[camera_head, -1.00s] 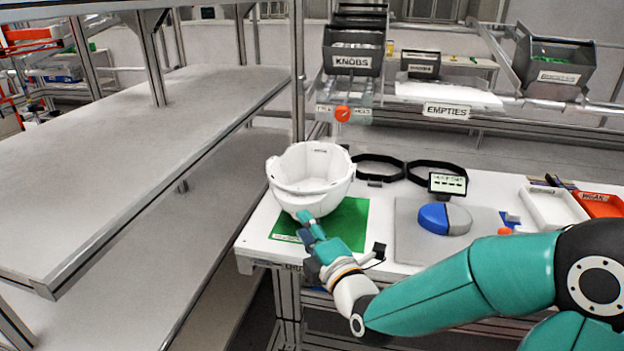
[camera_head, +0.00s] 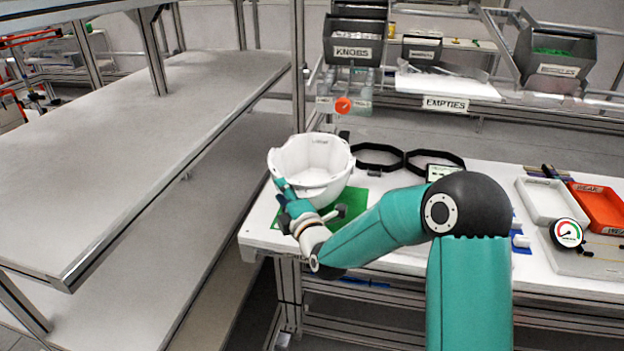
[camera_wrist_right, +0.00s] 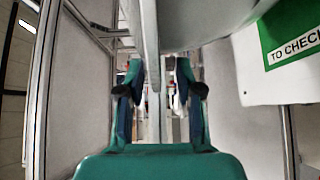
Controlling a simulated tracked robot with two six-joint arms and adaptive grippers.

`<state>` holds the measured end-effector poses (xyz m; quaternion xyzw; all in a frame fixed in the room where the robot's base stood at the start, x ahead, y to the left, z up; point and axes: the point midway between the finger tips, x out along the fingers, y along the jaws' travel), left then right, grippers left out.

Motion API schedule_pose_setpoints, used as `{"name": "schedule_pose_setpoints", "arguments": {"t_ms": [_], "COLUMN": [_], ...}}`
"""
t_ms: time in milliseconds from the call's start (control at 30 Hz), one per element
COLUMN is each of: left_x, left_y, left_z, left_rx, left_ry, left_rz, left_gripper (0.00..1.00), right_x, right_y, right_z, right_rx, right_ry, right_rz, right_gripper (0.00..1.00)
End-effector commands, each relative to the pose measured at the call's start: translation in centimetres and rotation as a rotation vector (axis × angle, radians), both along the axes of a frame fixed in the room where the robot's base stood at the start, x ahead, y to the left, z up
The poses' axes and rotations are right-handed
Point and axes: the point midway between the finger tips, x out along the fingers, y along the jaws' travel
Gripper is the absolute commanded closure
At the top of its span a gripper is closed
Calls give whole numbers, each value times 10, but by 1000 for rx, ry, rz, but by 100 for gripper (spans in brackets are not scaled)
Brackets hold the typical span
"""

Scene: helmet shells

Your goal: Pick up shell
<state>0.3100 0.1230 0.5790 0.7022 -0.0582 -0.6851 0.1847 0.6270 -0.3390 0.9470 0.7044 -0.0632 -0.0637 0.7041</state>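The white helmet shell (camera_head: 312,160) stands open side up at the left end of the white table, partly over a green mat (camera_head: 350,210). My right gripper (camera_head: 281,186) is at the shell's front-left side. In the right wrist view, my right gripper (camera_wrist_right: 157,75) is open. The shell's pale wall (camera_wrist_right: 150,40) reaches edge-on between its fingers, with gaps showing on both sides. My left gripper is not in view.
A white tray (camera_head: 548,200), an orange tray (camera_head: 600,206) and a gauge (camera_head: 567,233) are at the right. A metal post (camera_head: 298,65) and an empty grey shelf (camera_head: 150,140) stand left of the table.

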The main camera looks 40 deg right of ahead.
Motion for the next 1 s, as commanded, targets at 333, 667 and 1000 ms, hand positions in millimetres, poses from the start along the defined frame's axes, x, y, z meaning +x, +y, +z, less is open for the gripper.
{"name": "schedule_pose_setpoints", "arguments": {"t_ms": [333, 667, 1000], "left_x": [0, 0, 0], "left_y": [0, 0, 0], "left_z": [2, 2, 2], "left_rx": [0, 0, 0], "left_ry": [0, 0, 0], "left_rz": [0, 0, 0], "left_gripper": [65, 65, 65], "right_x": [7, 7, 6], "right_y": [-2, -2, -3], "right_z": [0, -3, -4], "right_rx": [0, 3, 5], "right_ry": [0, 7, 9], "right_rz": [0, -1, -2], "right_gripper": [68, 100, 100]}}
